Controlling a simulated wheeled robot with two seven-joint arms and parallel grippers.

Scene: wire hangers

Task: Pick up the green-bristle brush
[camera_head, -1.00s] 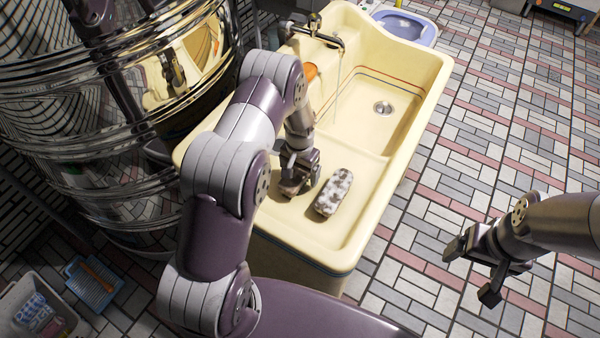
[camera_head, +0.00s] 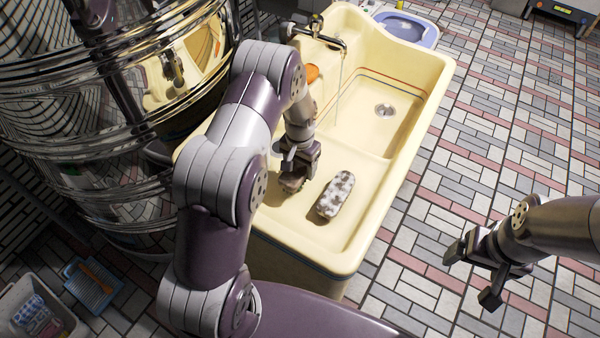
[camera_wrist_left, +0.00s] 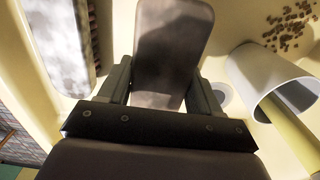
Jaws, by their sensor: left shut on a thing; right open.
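My left gripper (camera_head: 296,168) is over the shallow near part of the cream sink (camera_head: 345,252). It is shut on a grey-brown, rounded oblong block (camera_wrist_left: 172,50), which fits a brush seen from its back. Its small lower end shows below the jaws in the head view (camera_head: 291,184). No green bristles show, so I cannot tell their colour. I cannot tell whether the block is clear of the sink floor. A white and brown speckled oblong block (camera_head: 336,194) lies to the right of it. My right gripper (camera_head: 468,273) is open and empty over the tiled floor.
A pale cup (camera_wrist_left: 262,82) with something yellow inside lies near the held block, with brown bits (camera_wrist_left: 290,25) beyond. A tap (camera_head: 320,37) stands at the sink's back. A large shiny metal drum (camera_head: 75,90) crowds the left. Tiled floor (camera_head: 480,150) is open at right.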

